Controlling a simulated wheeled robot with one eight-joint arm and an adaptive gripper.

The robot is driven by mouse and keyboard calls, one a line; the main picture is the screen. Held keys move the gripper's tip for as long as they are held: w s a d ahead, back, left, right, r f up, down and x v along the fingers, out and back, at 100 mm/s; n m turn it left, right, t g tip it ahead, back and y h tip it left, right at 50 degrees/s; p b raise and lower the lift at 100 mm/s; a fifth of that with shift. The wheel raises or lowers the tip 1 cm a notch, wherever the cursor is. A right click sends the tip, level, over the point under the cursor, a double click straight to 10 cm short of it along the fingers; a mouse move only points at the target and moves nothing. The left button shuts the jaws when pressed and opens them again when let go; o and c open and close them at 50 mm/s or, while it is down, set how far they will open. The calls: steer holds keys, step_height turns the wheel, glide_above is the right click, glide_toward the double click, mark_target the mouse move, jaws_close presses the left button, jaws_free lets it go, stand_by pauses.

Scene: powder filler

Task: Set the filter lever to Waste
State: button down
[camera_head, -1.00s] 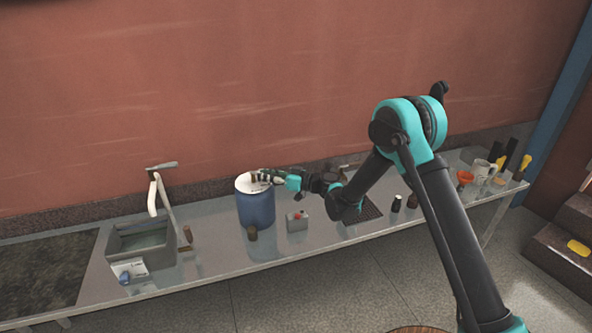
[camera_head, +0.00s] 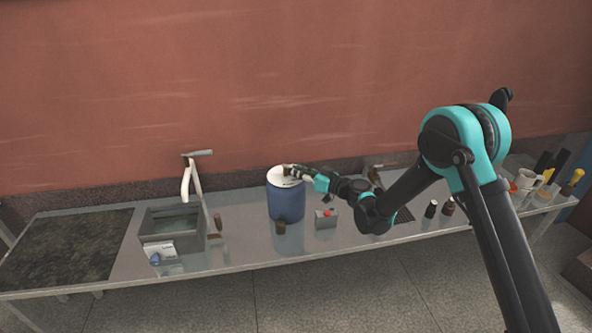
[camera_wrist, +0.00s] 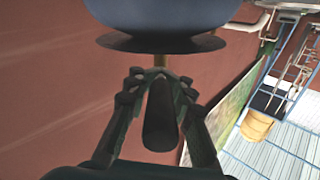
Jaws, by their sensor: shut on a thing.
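A blue drum with a pale top (camera_head: 286,204) stands on the metal bench. My gripper (camera_head: 290,171) is at the top of the drum, small in the head view. In the wrist view my gripper (camera_wrist: 160,74) is closed around a dark cylindrical handle (camera_wrist: 159,122), probably the filter lever. A thin brass rod (camera_wrist: 160,61) joins the handle to a dark disc (camera_wrist: 160,43) under a rounded blue body (camera_wrist: 160,14). No Waste marking is readable, so I cannot tell the lever's setting.
A sink (camera_head: 172,224) with a tap (camera_head: 189,182) is to the left. Dark bottles (camera_head: 430,209) stand to the right.

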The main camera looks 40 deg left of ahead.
steer(key=c, duration=1.3)
jaws_free()
steer(key=shift+o, duration=0.2)
steer(key=w+d, duration=0.1)
steer(key=d, duration=1.1)
steer(key=shift+w, duration=0.4)
